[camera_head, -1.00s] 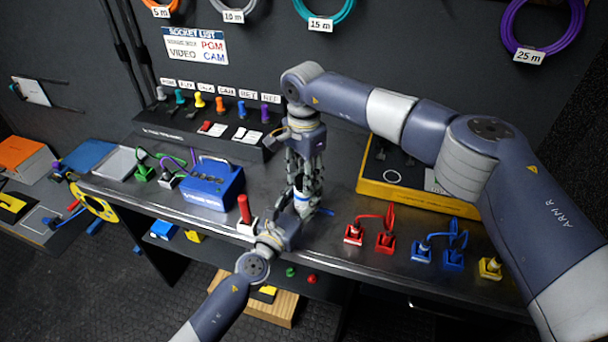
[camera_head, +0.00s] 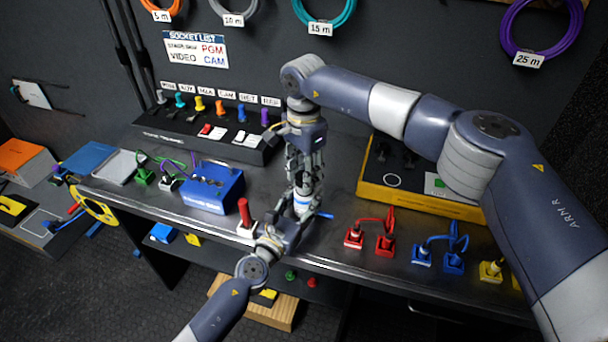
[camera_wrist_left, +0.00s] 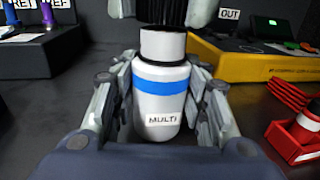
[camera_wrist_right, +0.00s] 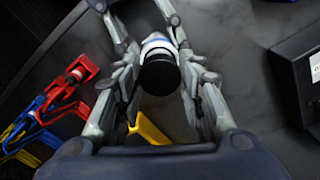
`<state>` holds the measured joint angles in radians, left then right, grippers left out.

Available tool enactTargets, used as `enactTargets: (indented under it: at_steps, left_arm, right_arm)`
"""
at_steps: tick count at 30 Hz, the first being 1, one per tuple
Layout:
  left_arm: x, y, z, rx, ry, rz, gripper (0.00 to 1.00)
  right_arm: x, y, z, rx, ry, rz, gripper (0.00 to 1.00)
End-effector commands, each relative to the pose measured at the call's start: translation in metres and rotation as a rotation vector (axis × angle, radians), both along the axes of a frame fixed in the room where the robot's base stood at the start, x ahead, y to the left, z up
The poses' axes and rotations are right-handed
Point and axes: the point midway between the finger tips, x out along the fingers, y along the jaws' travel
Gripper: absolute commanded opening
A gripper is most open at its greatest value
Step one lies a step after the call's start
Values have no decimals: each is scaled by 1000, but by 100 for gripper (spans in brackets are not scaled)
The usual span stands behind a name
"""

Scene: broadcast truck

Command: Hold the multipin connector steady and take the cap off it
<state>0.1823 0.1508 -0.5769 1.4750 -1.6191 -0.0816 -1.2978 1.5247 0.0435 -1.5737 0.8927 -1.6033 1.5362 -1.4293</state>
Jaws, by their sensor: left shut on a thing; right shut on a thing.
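The multipin connector (camera_wrist_left: 158,105) is white with a blue band and a MULTI label. It stands upright between the fingers of my left gripper (camera_head: 297,222), which is shut on it. In the head view the connector (camera_head: 303,203) shows as a small white and blue piece above the bench's front part. A black cap (camera_wrist_left: 160,12) tops it; its round dark end faces the camera in the right wrist view (camera_wrist_right: 160,76). My right gripper (camera_head: 303,188) comes down from above and is shut on the cap. I cannot tell whether cap and connector are apart.
A red-handled piece (camera_head: 244,213) stands left of my left gripper. A blue box (camera_head: 214,187) is further left. Red plugs (camera_head: 370,238) and blue plugs (camera_head: 440,250) are at right, before a yellow-edged case (camera_head: 410,200). A socket panel (camera_head: 205,135) stands behind.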

Motion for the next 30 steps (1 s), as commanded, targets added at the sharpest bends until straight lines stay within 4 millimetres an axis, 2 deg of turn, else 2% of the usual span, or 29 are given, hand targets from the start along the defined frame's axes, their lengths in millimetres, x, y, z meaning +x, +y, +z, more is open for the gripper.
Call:
enactTargets:
  at_steps: [11,14,22,29,30]
  left_arm:
    - [0,0,0,0,1,-1,0]
    - [0,0,0,0,1,-1,0]
    - [0,0,0,0,1,-1,0]
    - [0,0,0,0,0,-1,0]
    - [0,0,0,0,0,-1,48]
  right_arm:
    - [0,0,2,0,0,-1,7]
    - [0,0,8,0,-1,-1,7]
    - [0,0,40,0,-1,-1,7]
    - [0,0,42,0,0,0,7]
    - [0,0,42,0,0,0,7]
